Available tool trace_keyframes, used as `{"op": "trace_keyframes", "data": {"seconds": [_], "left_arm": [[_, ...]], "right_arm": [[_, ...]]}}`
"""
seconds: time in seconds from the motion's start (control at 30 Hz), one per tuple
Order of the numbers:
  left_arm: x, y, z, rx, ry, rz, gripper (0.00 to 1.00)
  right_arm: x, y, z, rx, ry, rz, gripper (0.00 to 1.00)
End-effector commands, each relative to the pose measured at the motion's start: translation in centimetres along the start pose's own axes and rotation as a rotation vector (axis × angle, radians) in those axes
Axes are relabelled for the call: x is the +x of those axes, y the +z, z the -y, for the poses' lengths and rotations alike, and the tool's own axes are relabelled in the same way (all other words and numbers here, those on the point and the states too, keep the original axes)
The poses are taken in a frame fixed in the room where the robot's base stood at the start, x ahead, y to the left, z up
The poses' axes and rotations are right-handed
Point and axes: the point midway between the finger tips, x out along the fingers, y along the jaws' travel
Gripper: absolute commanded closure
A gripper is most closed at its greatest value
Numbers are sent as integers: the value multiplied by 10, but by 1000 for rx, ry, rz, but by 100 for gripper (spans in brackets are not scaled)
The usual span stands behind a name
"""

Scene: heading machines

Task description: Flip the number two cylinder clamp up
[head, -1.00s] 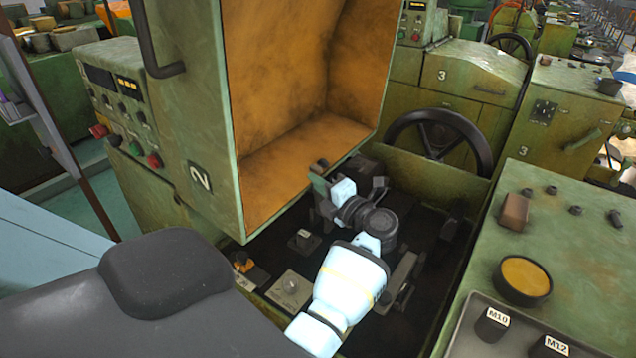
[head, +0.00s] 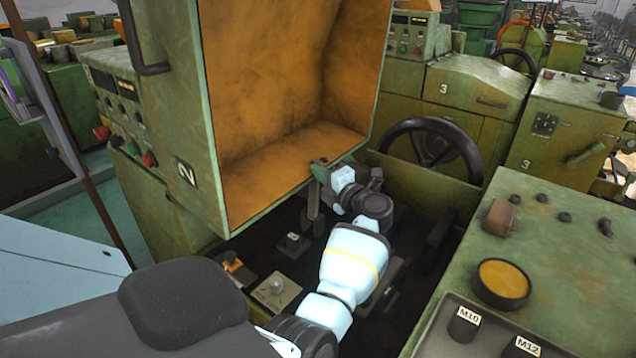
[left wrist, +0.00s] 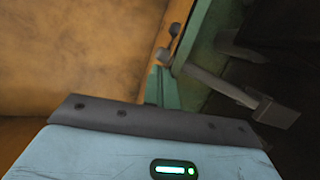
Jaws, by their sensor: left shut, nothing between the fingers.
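The number two machine (head: 186,172) has an open box-shaped hood with an orange inside. A dark hinged clamp arm (head: 313,203) hangs below the hood's lower front edge, over the dark machine bed. In the left wrist view a grey bar with a block at its end (left wrist: 275,111), which looks like this clamp, slants down right from the green edge. My left gripper (head: 328,174) is beside the clamp's upper end; its fingertips are hard to make out. It is shut with nothing held. I cannot tell whether it touches the clamp. My right gripper is not in view.
A black handwheel (head: 432,150) stands behind the bed. A green panel with M10 and M12 knobs and a yellow button (head: 502,282) is at the right. The hood's orange wall (left wrist: 75,45) fills the wrist view's left. A small knob plate (head: 275,291) lies below the hood.

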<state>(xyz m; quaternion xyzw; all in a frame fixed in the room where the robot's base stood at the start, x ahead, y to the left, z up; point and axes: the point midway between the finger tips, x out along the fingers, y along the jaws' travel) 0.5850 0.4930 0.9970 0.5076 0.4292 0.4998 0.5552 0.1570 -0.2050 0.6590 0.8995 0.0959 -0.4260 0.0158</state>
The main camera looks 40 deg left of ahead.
Motion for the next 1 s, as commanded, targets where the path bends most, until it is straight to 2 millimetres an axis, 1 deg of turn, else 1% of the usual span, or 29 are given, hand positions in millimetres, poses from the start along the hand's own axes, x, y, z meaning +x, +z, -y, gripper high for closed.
{"op": "trace_keyframes", "data": {"seconds": [0.03, 0.2, 0.53, 0.63, 0.77, 1.0], "left_arm": [[2, 5, -3, 20, -5, -1, 100], [3, 11, -3, 62, -15, 1, 100], [2, 12, -3, 64, -15, 4, 100], [-2, 12, -2, 64, -16, 5, 100], [-17, 12, -1, 64, -17, 6, 100], [-54, 10, -1, 65, -18, 1, 100]], "right_arm": [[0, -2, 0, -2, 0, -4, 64], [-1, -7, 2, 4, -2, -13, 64], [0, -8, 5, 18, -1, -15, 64], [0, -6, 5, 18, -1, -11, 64], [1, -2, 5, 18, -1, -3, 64], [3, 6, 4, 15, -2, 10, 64]]}}
